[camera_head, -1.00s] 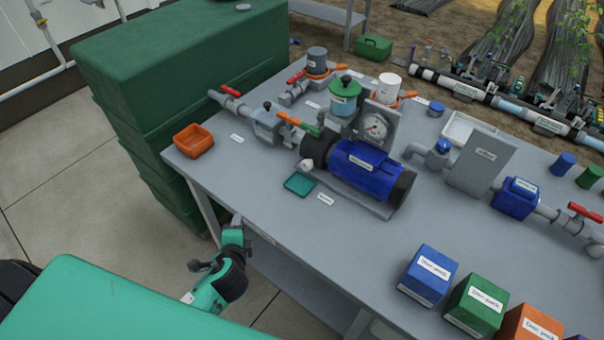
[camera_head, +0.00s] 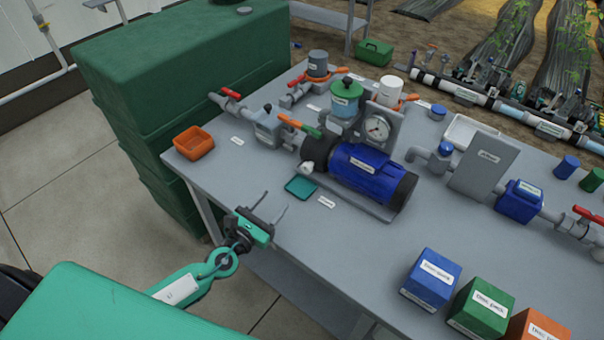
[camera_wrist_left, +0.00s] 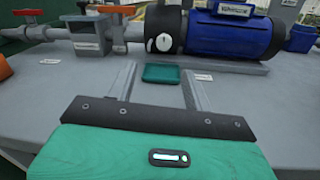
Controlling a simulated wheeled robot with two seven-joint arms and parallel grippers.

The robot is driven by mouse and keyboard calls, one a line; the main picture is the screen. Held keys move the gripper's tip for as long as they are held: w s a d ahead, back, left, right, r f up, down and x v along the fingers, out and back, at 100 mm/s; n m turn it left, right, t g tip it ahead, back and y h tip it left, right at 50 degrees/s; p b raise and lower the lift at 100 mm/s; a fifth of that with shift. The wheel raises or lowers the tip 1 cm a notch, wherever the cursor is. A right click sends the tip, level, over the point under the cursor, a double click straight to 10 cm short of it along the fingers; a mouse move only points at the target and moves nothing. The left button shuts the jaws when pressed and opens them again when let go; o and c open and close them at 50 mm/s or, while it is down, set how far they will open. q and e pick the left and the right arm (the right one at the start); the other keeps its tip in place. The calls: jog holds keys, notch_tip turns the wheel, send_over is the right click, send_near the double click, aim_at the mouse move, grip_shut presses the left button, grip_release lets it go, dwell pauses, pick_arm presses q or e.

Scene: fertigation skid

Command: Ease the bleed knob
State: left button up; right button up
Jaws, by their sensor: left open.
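A small white round knob (camera_head: 307,168), which I take to be the bleed knob, sits low on the dark end of the blue pump (camera_head: 365,172). In the left wrist view the knob (camera_wrist_left: 164,42) faces me, with a mark on its face, above a small teal tray (camera_wrist_left: 160,74). My left gripper (camera_head: 275,202) is open and empty at the table's front edge, short of the tray and apart from the knob. In the left wrist view its two fingers (camera_wrist_left: 158,72) point toward the pump. My right gripper is not in view.
An orange bin (camera_head: 194,143) stands at the table's left corner. Pipes with a red-handled valve (camera_head: 231,93) and an orange-and-green lever (camera_head: 298,125) lie behind the knob. Coloured boxes (camera_head: 430,280) stand at front right. The grey tabletop (camera_head: 340,240) before the pump is mostly clear.

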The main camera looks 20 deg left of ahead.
aim_at(306, 170)
pick_arm(q)
jog(key=shift+d+f+m, duration=0.15)
jog(key=shift+f+m, duration=0.05)
jog(key=shift+m, duration=0.4)
jog(key=shift+w+d+r, duration=0.1)
jog(key=shift+w+d, duration=0.1)
jog(key=shift+w, duration=0.35)
jog(key=p+x, duration=0.1)
jog(key=x, duration=0.3)
jog(key=p+x, duration=0.1)
jog(key=x, duration=0.6)
jog(key=shift+w+d+f, duration=0.2)
jog(key=shift+w+d, duration=0.05)
jog(key=shift+w, duration=0.1)
jog(key=shift+w+d, duration=0.15)
jog(key=shift+w, duration=0.25)
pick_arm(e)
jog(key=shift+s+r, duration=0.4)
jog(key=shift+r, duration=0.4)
